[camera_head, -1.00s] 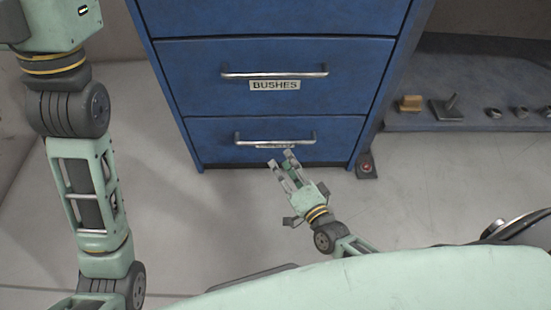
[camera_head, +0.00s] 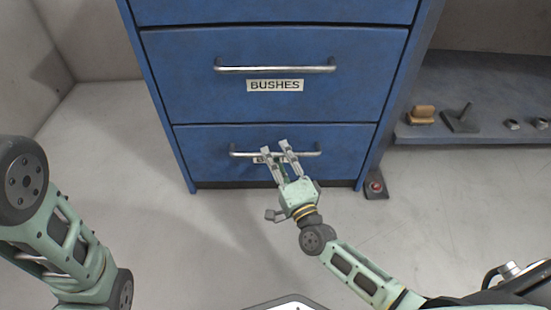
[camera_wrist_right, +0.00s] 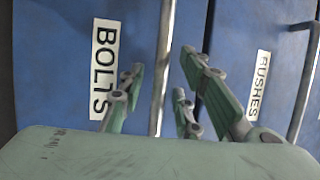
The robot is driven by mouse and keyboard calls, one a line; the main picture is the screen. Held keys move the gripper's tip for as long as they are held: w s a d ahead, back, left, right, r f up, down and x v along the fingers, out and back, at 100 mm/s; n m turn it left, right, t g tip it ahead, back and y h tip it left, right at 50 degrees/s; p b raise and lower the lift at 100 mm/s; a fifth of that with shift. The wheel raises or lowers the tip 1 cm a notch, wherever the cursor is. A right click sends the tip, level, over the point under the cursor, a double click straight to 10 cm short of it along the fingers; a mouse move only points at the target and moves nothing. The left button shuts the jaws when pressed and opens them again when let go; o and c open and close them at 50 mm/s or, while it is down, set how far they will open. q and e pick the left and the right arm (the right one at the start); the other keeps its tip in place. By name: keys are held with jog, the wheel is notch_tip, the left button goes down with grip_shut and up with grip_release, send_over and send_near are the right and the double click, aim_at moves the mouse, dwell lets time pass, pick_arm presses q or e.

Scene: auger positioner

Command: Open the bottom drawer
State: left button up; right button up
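The bottom drawer (camera_head: 345,160) of the blue cabinet is closed, its front flush with the cabinet. Its silver bar handle (camera_head: 309,154) runs across the front. My right gripper (camera_head: 275,149) is open, with its fingertips at the middle of this handle. In the right wrist view, the handle (camera_wrist_right: 165,40) passes between the spread fingers (camera_wrist_right: 161,66), with gaps visible on both sides. A BOLTS label (camera_wrist_right: 103,65) shows beside it on the drawer front. My left gripper is out of view; only left arm links show.
The drawer above (camera_head: 200,95) is closed, with a BUSHES label (camera_head: 275,86) and its own handle (camera_head: 275,69). A grey shelf (camera_head: 480,136) with small items stands right. A small box with a red button (camera_head: 376,187) sits by the cabinet's lower right corner. Floor in front is clear.

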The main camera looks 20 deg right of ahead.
jog(key=shift+w+a+r, duration=0.1)
jog(key=shift+w, duration=0.4)
jog(key=shift+c, duration=0.3)
grip_shut()
